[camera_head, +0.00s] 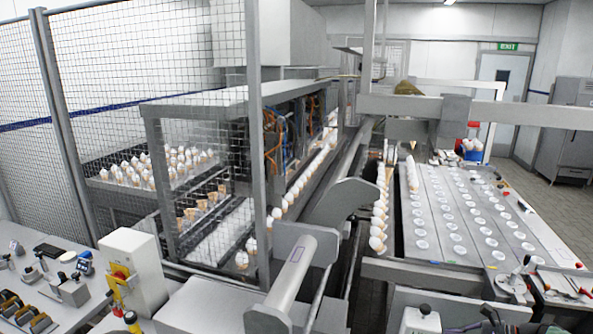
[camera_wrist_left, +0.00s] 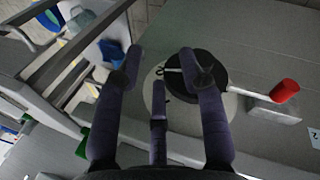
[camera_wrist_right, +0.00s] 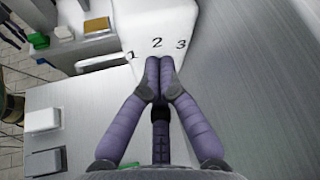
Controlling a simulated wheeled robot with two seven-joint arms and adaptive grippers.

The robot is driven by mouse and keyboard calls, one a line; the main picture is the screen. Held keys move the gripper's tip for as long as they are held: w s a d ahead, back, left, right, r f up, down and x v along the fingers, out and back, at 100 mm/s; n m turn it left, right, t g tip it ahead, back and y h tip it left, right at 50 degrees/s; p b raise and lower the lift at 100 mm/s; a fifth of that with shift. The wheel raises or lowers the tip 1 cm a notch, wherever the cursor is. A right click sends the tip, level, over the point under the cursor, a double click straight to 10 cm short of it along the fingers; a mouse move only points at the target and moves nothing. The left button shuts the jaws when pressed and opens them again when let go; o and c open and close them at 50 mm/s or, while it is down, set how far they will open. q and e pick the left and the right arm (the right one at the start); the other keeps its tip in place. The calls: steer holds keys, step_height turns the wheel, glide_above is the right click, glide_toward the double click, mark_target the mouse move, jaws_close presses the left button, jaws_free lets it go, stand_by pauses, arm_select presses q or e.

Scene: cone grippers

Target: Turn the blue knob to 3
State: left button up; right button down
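In the right wrist view a white panel (camera_wrist_right: 140,22) carries the black numbers 1, 2 and 3 in an arc. My right gripper (camera_wrist_right: 160,62) has its purple fingertips together just below the 2. The blue knob does not show there; I cannot tell whether it is hidden behind the fingers. In the left wrist view my left gripper (camera_wrist_left: 160,62) has its fingers spread wide and holds nothing. One finger overlaps a black round disc (camera_wrist_left: 210,82) with a pale rim.
A red-ended lever (camera_wrist_left: 285,91) stands beside the black disc. A white box with a yellow and red switch (camera_head: 122,272) stands at left in the head view. A wire-mesh fence (camera_head: 205,130) and rows of cones (camera_head: 378,215) fill the middle.

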steer(key=s+d, duration=0.2)
steer(key=d, duration=0.4)
stand_by(0.4)
steer(key=a+f+p, duration=0.1)
steer(key=a+p, duration=0.5)
steer(key=p, duration=1.1)
steer(key=shift+a+f+p, duration=0.15)
steer(key=shift+a+p, duration=0.1)
steer(key=shift+p, duration=0.15)
steer(key=shift+s, duration=0.1)
steer(key=shift+w+d+f+b, duration=0.1)
steer(key=shift+w+f+b, duration=0.2)
steer(key=shift+b, duration=0.5)
stand_by(0.9)
